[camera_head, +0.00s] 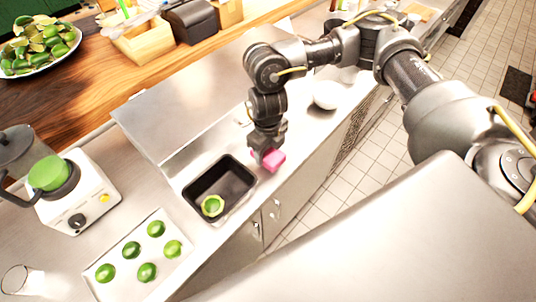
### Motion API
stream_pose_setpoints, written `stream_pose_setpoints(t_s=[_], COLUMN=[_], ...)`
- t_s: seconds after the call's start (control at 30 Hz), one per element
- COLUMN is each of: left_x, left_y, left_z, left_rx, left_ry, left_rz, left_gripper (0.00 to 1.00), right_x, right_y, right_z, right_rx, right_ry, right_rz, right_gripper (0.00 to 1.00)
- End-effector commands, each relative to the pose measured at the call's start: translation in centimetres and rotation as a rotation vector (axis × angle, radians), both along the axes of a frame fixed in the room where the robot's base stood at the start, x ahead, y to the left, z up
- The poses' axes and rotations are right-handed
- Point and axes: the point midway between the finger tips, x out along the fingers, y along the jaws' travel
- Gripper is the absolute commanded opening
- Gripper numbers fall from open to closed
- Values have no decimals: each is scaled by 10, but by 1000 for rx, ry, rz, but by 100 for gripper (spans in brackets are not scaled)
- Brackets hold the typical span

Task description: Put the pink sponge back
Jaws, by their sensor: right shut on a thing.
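The pink sponge (273,159) is in my right gripper (266,153), which points down and is shut on it. The sponge is above the counter's front edge, just right of the black tray (194,206). The fingers partly cover the sponge. A cut lime half (212,205) lies in the black tray. My left gripper is not in view.
A white tray (117,253) with several limes is at the lower left. A blender base (89,193), a glass (21,281) and a raised steel box (163,125) stand on the counter. A bowl of limes (73,48) stands on the wooden shelf.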

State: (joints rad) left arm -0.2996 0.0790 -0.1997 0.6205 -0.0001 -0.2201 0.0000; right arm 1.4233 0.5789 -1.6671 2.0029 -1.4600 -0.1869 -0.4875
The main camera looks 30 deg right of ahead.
Motion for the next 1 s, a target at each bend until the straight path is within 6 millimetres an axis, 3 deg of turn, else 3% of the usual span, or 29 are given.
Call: stream_pose_setpoints(t_s=[0.37,0.77,0.8,0.97,1.0], left_x=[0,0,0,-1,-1], left_y=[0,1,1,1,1], left_z=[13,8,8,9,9], left_rx=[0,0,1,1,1], left_ry=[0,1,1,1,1], left_rz=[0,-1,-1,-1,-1], left_gripper=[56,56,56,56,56], right_x=[4,4,4,4,4], right_y=[-1,-1,-1,-1,-1], right_z=[-34,-41,-41,-40,-40], right_rx=[-1,-2,-1,-1,-1], right_ry=[3,2,1,1,1], right_rz=[-3,-1,-1,-1,-1], right_gripper=[34,34,57,77,77])
